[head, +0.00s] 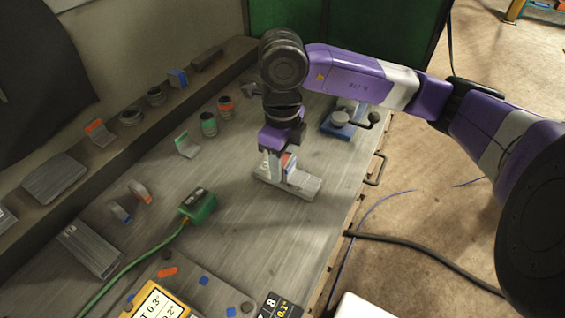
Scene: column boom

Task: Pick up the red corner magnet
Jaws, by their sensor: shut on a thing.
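My gripper (277,168) points down over the bench, right of the middle of the head view. It is shut on a small grey piece with a red face, which looks like the red corner magnet (289,162). My fingers hide part of it. The magnet is at grey metal bars (299,184) that meet in a corner on the bench. I cannot tell whether it touches them or is just above.
A green-cased device (198,205) with a green cable lies left of my gripper. A green-faced angled piece (187,145) and small cans (208,124) stand further back. A blue vise-like tool (345,122) stands right. An orange-faced piece (99,133) sits on the back ledge.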

